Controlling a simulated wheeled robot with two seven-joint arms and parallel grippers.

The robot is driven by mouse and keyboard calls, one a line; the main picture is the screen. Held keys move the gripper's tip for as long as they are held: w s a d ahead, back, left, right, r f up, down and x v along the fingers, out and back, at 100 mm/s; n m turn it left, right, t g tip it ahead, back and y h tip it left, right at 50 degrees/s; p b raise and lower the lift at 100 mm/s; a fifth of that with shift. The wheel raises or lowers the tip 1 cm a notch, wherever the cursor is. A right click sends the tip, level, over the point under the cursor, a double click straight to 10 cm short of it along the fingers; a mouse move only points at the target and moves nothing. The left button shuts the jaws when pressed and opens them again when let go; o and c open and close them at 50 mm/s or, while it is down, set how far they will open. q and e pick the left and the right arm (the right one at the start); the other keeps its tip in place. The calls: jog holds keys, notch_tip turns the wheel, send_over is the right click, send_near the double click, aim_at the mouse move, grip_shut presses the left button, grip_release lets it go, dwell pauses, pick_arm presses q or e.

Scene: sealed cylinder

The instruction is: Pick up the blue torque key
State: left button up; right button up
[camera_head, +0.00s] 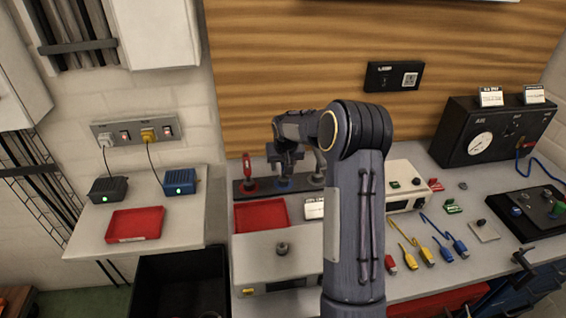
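The blue torque key stands in the middle of a dark rack (265,190) at the back of the bench, between a red key (247,170) and a grey one (318,172). Only a blue part (284,183) at its foot shows clearly; my gripper hides the rest. My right arm rises from the bottom and bends left, with its gripper (285,168) pointing down directly over the blue key's place. The fingers are at the key's height, but whether they touch or grip it cannot be told. My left gripper is not in view.
A red tray (261,215) and a grey box with a knob (282,249) sit in front of the rack. Yellow, red and blue cable plugs (427,256) lie to the right of my arm. A black gauge box (495,130) stands at the back right.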

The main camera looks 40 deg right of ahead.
jog(key=shift+f, duration=0.25)
grip_shut()
jog(key=shift+r, duration=0.1)
dwell(0.4)
